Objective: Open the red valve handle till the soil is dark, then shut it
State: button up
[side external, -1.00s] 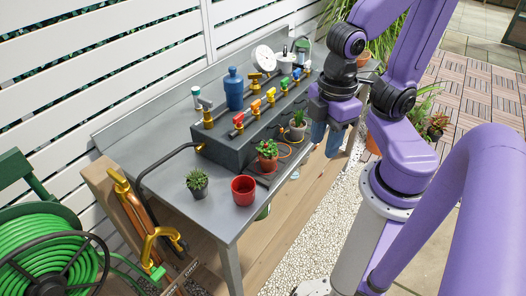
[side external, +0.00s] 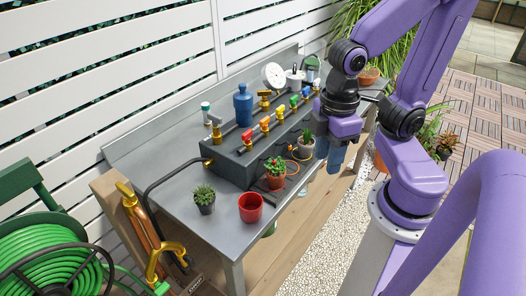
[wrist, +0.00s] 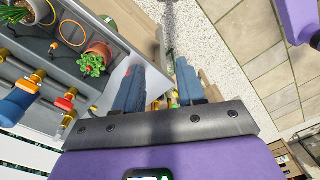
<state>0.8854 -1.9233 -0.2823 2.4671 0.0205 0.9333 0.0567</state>
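My gripper (side external: 337,157) hangs beyond the front edge of the bench, right of the manifold, apart from the handles. In the wrist view its two blue fingers (wrist: 160,85) are spread with nothing held between them. A leafy plant in a terracotta pot (side external: 275,182) stands before the manifold. The soil's shade is too small to tell.
A cactus pot (side external: 306,149) stands between the manifold and my gripper. A red pot (side external: 250,208) and a dark succulent pot (side external: 204,207) stand on the bench's near end. A blue bottle (side external: 243,106) stands behind the handles. Orange tubing loops near the plants.

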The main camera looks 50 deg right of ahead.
jog(key=w+r+m, duration=0.2)
jog(key=w+m, duration=0.6)
jog(key=m, duration=0.1)
notch_tip(320, 180, up, 4)
jog(key=m+y, duration=0.3)
jog(key=m, duration=1.1)
send_over(247, 132)
jog(key=s, duration=0.4)
jog(key=w+d+r+m+y, duration=0.1)
jog(key=w+d+r+m, duration=0.1)
jog(key=w+d+m, duration=0.35)
jog(key=shift+m, duration=0.35)
jog(key=x, duration=0.5)
jog(key=s+d+x, duration=0.1)
jog(key=x, duration=1)
jog(key=shift+s+d+f, duration=0.1)
jog(key=shift+s+f, duration=0.1)
jog(key=shift+f, duration=0.5)
grip_shut()
